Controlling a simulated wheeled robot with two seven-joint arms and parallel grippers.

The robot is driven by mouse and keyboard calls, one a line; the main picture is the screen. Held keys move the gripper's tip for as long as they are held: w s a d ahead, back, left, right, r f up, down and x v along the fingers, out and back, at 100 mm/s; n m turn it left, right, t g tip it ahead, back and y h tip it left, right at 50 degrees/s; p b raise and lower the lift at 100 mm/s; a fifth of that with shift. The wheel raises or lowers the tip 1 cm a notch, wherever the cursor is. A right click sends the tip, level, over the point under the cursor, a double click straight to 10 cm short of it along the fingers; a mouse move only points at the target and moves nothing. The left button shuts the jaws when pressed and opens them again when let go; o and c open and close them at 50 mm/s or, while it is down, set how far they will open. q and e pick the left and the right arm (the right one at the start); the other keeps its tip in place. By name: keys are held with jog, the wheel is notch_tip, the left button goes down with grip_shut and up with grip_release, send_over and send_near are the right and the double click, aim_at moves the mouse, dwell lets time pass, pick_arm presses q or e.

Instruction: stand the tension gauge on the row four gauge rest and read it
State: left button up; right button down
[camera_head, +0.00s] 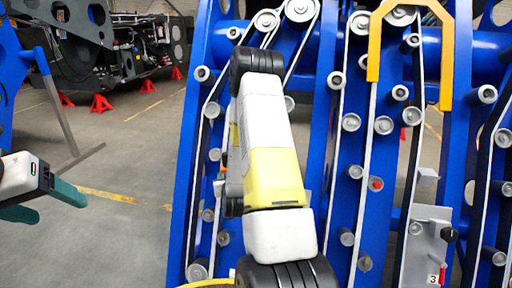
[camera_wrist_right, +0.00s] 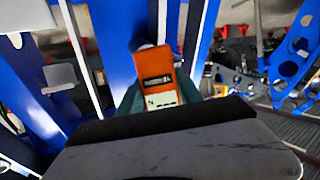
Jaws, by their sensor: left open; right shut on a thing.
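The display is too small to read. In the head view my right arm crosses the middle, and its gripper and the gauge do not show. My left gripper (camera_head: 44,204) is open and empty at the left, over the floor. I cannot pick out the row four gauge rest in either view.
Blue row frames (camera_head: 203,120) with belts and rollers fill the middle and right. A grey plate (camera_head: 422,245) marked 3 carries a black knob and a red-handled part. A yellow arch (camera_head: 446,60) stands upper right. Red stands (camera_head: 101,103) are at the back.

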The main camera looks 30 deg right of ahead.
jog(key=s+d+r+m+g+h, duration=0.1)
jog(key=d+r+m+h, duration=0.1)
jog(key=d, duration=0.9)
jog(key=s+d+r+m+g+h, duration=0.1)
jog(key=d+r+m+h, duration=0.2)
jog(key=d, duration=0.8)
jog(key=shift+s+d+r+m+g+h, duration=0.15)
jog(key=shift+s+r+m+g+h, duration=0.25)
jog(key=shift+r, duration=0.5)
jog(key=shift+w, duration=0.1)
jog(key=w+d, duration=0.2)
jog(key=w, duration=0.1)
jog(key=w+d, duration=0.5)
jog(key=shift+w+d, duration=0.25)
jog(key=shift+w, duration=0.15)
jog(key=shift+w+d+f, duration=0.1)
jog(key=shift+f, duration=1.75)
jog(key=shift+f, duration=0.4)
jog(key=c, duration=0.7)
grip_release()
